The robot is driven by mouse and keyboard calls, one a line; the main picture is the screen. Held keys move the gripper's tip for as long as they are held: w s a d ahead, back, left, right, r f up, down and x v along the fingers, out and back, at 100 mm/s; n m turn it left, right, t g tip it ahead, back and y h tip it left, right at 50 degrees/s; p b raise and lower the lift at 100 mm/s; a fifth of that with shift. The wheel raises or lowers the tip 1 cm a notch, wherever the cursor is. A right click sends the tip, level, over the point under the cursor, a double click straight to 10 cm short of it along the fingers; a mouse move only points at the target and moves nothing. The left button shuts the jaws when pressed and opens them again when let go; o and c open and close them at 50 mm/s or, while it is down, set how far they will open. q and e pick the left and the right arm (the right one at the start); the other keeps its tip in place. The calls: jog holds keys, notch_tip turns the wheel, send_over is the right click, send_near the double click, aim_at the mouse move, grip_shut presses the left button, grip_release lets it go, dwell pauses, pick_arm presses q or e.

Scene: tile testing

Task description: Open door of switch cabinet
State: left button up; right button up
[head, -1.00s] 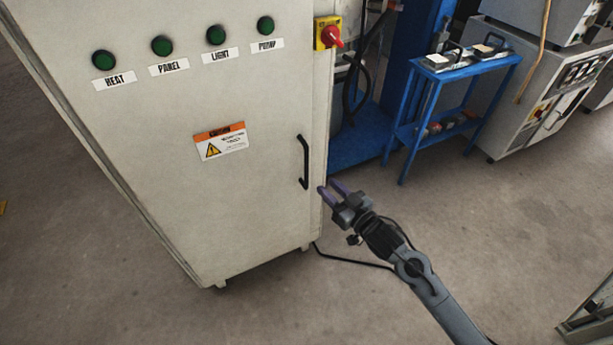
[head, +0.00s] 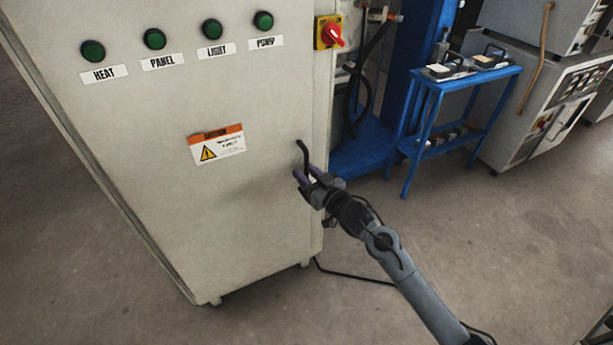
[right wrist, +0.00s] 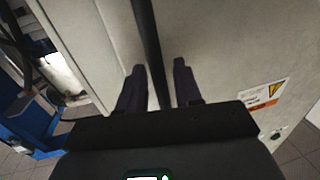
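The beige switch cabinet (head: 240,100) fills the left and middle of the head view, and its door looks closed. A black vertical bar handle (head: 304,153) sits near the door's right edge. My right gripper (head: 303,173) is at the lower part of the handle, which it partly hides. In the right wrist view the handle (right wrist: 147,45) runs between the two dark fingers of the right gripper (right wrist: 160,75). The fingers are apart, with gaps visible on both sides of the handle. My left gripper is not in view.
A red and yellow rotary switch (head: 329,33) sits on the cabinet's upper right edge. A blue cart (head: 460,85) stands to the right, with a grey machine (head: 540,120) beyond it. The floor (head: 490,240) at the lower right is mostly clear; a black cable crosses it.

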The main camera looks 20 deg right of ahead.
grip_shut()
dwell(0.4)
